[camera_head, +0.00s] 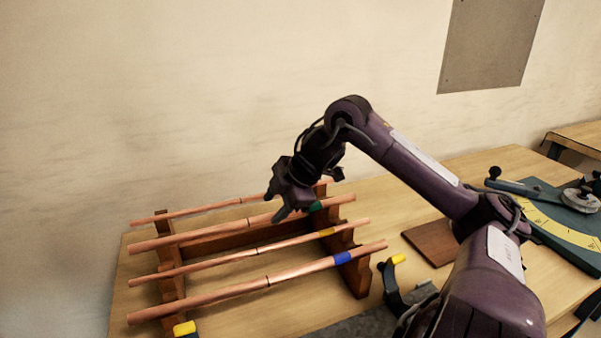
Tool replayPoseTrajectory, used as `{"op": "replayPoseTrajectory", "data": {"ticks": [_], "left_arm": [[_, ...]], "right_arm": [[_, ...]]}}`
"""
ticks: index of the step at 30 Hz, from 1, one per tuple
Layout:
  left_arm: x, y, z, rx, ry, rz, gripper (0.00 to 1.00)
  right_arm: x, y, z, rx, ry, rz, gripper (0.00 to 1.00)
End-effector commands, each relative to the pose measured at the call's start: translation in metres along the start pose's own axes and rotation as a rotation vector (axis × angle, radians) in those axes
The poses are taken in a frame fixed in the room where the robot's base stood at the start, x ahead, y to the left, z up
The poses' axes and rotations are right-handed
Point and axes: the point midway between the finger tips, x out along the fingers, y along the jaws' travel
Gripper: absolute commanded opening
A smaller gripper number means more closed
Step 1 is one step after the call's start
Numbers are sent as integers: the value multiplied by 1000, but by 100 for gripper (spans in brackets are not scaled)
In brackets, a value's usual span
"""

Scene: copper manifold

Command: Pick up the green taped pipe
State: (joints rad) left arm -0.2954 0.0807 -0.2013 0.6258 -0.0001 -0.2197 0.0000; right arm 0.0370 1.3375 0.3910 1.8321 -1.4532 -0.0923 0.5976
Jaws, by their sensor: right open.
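The green taped pipe (200,237) is a copper pipe lying across a wooden rack (360,278), second from the back. Its green tape band (315,206) shows near its right end. My right gripper (276,205) reaches in from the right, with its dark fingers open at the pipe's middle, left of the green band. One finger overlaps the pipe in the picture; I cannot tell whether it touches. The gripper hides part of the back pipe. My left gripper is not in view.
A pipe with yellow tape (285,243) and one with blue tape (220,295) lie in front, and another pipe (190,212) lies behind. A black tool with a yellow tip (391,285), a brown board (430,240) and a green bending plate (565,220) are to the right.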

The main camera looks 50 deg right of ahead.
Motion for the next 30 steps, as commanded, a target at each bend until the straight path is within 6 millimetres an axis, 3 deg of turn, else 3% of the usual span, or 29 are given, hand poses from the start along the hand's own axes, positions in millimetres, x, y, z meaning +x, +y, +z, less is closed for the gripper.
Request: {"op": "replayPoseTrajectory", "data": {"ticks": [2, 7, 17, 27, 30], "left_arm": [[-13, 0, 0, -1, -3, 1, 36], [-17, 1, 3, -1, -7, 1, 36], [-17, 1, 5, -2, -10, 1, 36], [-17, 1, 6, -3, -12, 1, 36], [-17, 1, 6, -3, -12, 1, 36]], "right_arm": [[11, -1, -2, 1, 0, -6, 45], [30, -1, -2, 0, 2, 0, 45], [37, -2, -1, -1, 0, 1, 45], [37, -2, -1, -1, 0, 1, 2], [37, -2, -1, -1, 0, 1, 0]]}}
